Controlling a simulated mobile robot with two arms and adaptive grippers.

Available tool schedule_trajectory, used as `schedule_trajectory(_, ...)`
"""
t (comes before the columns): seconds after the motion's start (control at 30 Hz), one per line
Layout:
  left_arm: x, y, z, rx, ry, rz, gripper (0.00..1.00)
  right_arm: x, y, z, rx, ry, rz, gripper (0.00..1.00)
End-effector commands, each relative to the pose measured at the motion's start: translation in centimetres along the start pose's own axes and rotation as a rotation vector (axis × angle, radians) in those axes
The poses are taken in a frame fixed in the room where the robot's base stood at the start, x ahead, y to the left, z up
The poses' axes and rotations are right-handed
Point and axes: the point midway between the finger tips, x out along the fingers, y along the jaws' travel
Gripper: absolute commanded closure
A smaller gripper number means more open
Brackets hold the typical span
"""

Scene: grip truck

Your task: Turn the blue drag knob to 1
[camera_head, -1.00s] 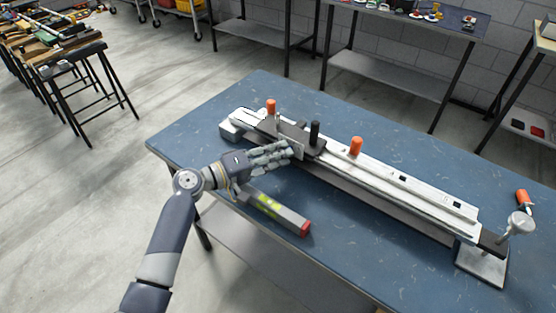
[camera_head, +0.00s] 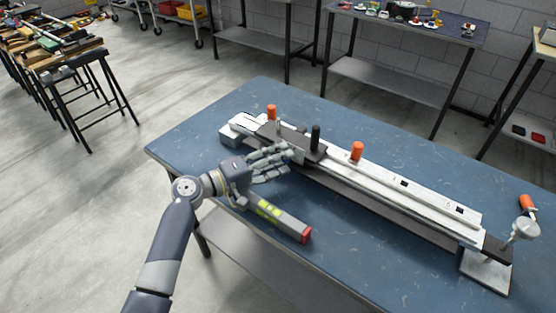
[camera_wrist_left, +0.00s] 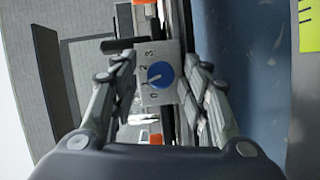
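The blue knob (camera_wrist_left: 160,75) sits on a pale dial plate (camera_wrist_left: 150,97) marked 0 to 3 in the left wrist view. Its white mark points left and slightly down, near the 1. My left gripper (camera_wrist_left: 163,68) is open, with its fingers on both sides of the knob and apart from it. In the head view my left gripper (camera_head: 284,160) is at the near left end of the long metal rail device (camera_head: 400,185). The knob is hidden there behind the gripper. My right gripper is not in view.
The device lies on a blue table (camera_head: 200,145), with orange handles (camera_head: 357,151) and a black post (camera_head: 315,138) rising from it. A grey bar with a red end (camera_head: 306,235) lies below my gripper.

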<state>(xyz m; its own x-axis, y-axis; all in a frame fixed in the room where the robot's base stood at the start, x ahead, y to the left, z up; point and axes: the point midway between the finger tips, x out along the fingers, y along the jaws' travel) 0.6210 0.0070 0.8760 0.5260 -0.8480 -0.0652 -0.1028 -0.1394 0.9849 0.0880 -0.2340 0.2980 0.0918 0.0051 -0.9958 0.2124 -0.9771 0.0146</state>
Motion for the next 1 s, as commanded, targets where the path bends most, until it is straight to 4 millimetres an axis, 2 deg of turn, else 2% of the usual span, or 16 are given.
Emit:
schedule_trajectory(0.23, -0.1, -0.1, 0.0, 0.0, 0.0, -0.003, 0.56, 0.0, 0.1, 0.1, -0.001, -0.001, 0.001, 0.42)
schedule_trajectory(0.37, -0.8, -0.2, 0.0, -0.001, 0.001, -0.004, 0.56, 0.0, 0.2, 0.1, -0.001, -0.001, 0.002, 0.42)
schedule_trajectory(0.8, -6.9, -0.2, 0.0, 0.0, 0.001, -0.003, 0.56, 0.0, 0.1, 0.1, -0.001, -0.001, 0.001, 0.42)
schedule_trajectory(1.0, -8.0, -0.1, 0.0, 0.0, 0.0, -0.002, 0.56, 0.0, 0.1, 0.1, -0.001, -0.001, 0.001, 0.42)
